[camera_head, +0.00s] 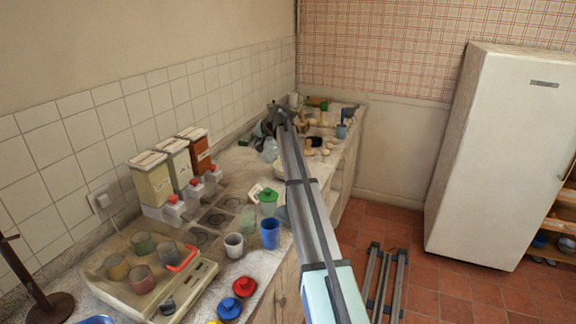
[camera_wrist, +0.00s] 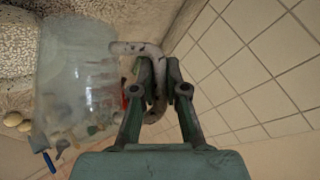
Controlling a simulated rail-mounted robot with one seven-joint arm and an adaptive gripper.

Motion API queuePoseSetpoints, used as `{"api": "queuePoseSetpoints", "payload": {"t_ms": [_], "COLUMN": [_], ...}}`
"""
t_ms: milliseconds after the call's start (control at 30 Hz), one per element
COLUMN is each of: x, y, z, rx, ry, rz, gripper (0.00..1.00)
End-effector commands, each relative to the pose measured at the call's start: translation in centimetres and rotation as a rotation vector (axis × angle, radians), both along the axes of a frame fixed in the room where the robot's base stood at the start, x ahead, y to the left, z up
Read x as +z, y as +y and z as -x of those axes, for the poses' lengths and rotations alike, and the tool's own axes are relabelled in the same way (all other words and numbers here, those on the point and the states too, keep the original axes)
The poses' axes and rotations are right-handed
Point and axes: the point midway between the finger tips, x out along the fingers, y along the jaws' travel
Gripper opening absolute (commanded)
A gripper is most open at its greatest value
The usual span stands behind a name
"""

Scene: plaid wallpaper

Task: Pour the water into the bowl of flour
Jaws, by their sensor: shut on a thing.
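My gripper (camera_wrist: 160,88) is shut on the pale handle of a clear glass jug (camera_wrist: 78,75). The jug fills the left of the wrist view, and objects on the counter show through its wall. In the head view, my gripper (camera_head: 276,118) is at the far part of the counter, and the clear jug (camera_head: 269,150) shows just left of my arm. A pale round edge, perhaps the bowl (camera_head: 279,168), is below the jug and mostly hidden by my arm. The water level and any flour cannot be made out. The jug's exact tilt cannot be told.
The tiled wall (camera_wrist: 260,65) is close beside my gripper. Eggs (camera_head: 310,152) and a blue-grey cup (camera_head: 341,131) are right of my arm. A green-lidded jar (camera_head: 267,200), a blue cup (camera_head: 270,233) and dispensers (camera_head: 176,170) crowd the nearer counter.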

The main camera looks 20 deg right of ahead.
Motion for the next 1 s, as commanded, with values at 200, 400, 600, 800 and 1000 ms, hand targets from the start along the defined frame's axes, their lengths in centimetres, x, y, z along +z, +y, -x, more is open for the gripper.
{"api": "queuePoseSetpoints", "payload": {"t_ms": [200, 400, 600, 800, 1000], "x": [-2.5, -3.9, -5.5, -6.8, -7.4], "y": [2.0, 3.7, 4.9, 5.5, 5.9], "z": [0.1, 0.0, -0.1, -0.1, -0.2], "rx": [0.004, 0.004, 0.004, 0.003, 0.003], "ry": [0.003, 0.007, 0.010, 0.012, 0.014], "rz": [0.127, 0.280, 0.424, 0.536, 0.595], "gripper": [0.00, 0.00, 0.00, 0.00, 0.00]}}
